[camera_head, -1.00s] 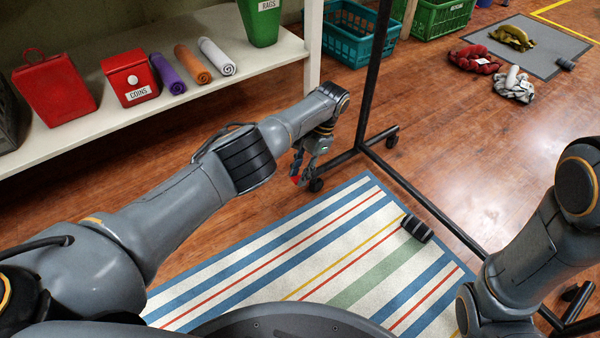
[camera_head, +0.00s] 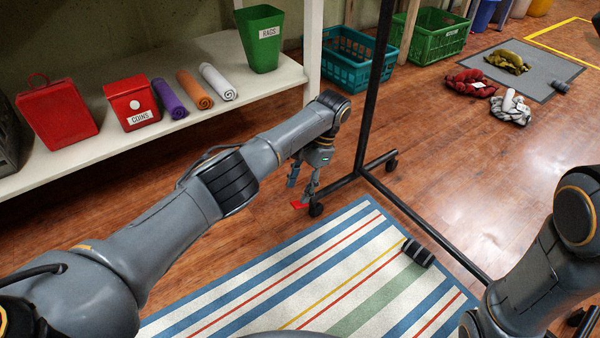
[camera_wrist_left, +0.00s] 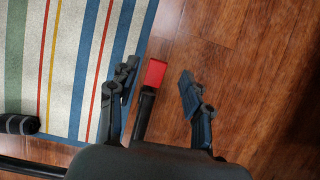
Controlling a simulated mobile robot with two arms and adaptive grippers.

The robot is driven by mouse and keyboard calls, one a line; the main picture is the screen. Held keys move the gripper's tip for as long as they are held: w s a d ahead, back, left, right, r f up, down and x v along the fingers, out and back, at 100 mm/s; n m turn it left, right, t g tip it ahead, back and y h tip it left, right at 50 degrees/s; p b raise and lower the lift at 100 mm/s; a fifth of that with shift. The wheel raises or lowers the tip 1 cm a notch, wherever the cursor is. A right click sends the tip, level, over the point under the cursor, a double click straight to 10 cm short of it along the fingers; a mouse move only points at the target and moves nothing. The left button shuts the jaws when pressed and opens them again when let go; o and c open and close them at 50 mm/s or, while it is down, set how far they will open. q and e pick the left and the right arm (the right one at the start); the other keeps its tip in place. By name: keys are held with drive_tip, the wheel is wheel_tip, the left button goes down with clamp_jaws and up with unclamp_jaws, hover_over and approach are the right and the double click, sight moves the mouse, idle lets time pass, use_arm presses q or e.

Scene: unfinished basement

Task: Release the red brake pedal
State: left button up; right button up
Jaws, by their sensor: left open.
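The red brake pedal (camera_head: 299,205) sits low beside a caster of the black rack, near the far edge of the striped rug. In the left wrist view the red pedal (camera_wrist_left: 155,73) is at the end of a dark bar, between the two spread fingers. My left gripper (camera_head: 300,190) points down over the pedal and is open. In the left wrist view there is a clear gap between the pedal and the right finger of the gripper (camera_wrist_left: 157,80); the left finger is closer to it. My right arm shows at the right, but its gripper is out of view.
The black wheeled rack (camera_head: 371,100) stands just beyond my left gripper, its base bars crossing the floor. The striped rug (camera_head: 330,270) holds a dark roller-like object (camera_head: 417,252). A white shelf (camera_head: 200,120) with bins stands behind my left arm.

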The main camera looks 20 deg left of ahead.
use_arm(q)
drive_tip(key=shift+r, duration=2.65)
